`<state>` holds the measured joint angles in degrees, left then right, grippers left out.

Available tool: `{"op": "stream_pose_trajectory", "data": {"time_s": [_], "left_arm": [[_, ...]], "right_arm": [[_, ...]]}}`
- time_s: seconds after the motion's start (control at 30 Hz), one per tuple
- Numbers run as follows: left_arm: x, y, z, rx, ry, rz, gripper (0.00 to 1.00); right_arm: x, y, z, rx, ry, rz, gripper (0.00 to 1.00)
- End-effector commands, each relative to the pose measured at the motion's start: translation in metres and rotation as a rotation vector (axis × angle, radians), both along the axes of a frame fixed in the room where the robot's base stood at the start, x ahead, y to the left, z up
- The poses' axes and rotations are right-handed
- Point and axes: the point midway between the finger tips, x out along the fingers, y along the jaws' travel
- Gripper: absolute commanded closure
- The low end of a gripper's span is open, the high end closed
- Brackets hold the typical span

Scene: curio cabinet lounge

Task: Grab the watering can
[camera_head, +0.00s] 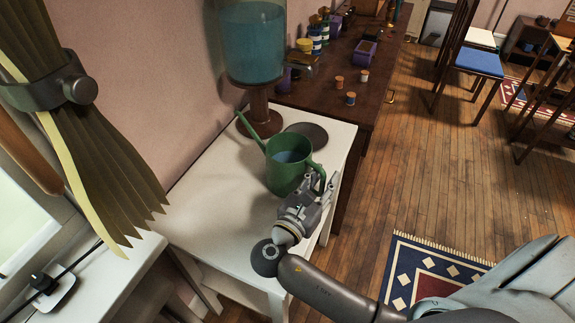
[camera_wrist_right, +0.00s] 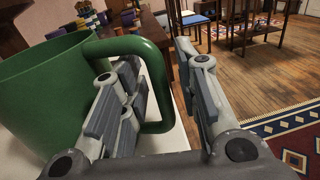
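The green watering can (camera_head: 285,172) stands upright on a white table (camera_head: 215,215), its spout pointing up and left and its handle on the right. In the wrist view the can's green wall (camera_wrist_right: 45,95) fills the left side. My right gripper (camera_head: 320,188) is at the handle. In the wrist view the right gripper (camera_wrist_right: 158,95) is open, with the upright part of the handle (camera_wrist_right: 157,85) between its fingers. One finger lies on the can side of the handle and the other outside it. A gap shows between handle and outer finger. My left gripper is not in view.
A large blue dispenser (camera_head: 252,45) on a brown stand is behind the can, beside a dark round disc (camera_head: 307,134). A dark table (camera_head: 335,85) with bottles and spools adjoins. A curtain (camera_head: 105,150) hangs left. Wooden floor (camera_head: 440,150) is open to the right.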

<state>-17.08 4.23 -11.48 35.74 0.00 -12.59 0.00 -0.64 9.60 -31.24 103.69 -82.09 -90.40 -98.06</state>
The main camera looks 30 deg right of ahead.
Motion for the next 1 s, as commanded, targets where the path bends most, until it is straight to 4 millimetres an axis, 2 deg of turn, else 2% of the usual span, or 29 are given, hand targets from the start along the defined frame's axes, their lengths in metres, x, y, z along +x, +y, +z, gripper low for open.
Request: {"op": "stream_pose_trajectory", "data": {"time_s": [0.03, 0.2, 0.57, 1.0], "left_arm": [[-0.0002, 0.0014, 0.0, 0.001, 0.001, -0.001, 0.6], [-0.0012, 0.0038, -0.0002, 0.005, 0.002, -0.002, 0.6], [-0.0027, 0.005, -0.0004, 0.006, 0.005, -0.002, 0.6], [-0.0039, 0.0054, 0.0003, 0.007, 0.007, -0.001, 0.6]], "right_arm": [[-0.0001, 0.0002, -0.0001, 0.0, 0.0, 0.0, 0.81], [-0.0002, 0.0003, -0.0001, 0.0, 0.0, 0.0, 1.0], [-0.0003, 0.0004, -0.0001, 0.0, 0.0, 0.0, 1.0], [0.0005, 0.0002, 0.0097, 0.001, -0.01, 0.0, 1.0]]}}
